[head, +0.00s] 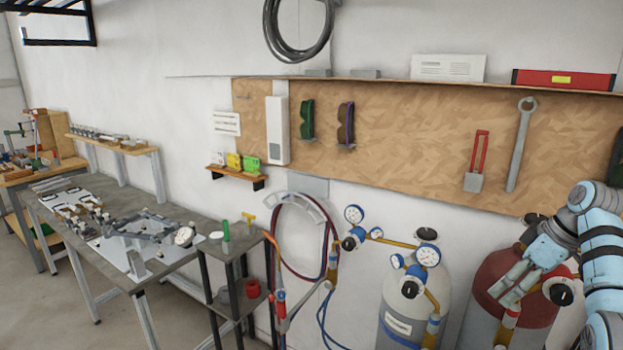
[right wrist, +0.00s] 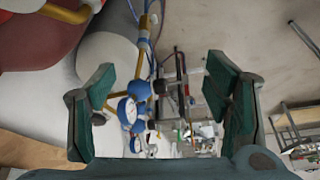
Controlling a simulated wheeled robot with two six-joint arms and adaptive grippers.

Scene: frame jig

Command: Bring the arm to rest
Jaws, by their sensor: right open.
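My right arm (head: 603,250) comes in at the right edge of the head view, light blue with dark bands. My right gripper (head: 515,283) is in front of the red gas cylinder (head: 492,270), pointing down and left. In the right wrist view my right gripper (right wrist: 160,95) has its two green-padded fingers wide apart, with nothing between them but distant background. My left gripper is not in the head view.
A grey gas cylinder (head: 405,320) with gauges (head: 428,255) stands left of the red one. A workbench (head: 90,245) with a metal jig runs along the left wall. A small stand (head: 233,265) is beside it. A pegboard (head: 420,140) holds tools. Floor is free at lower left.

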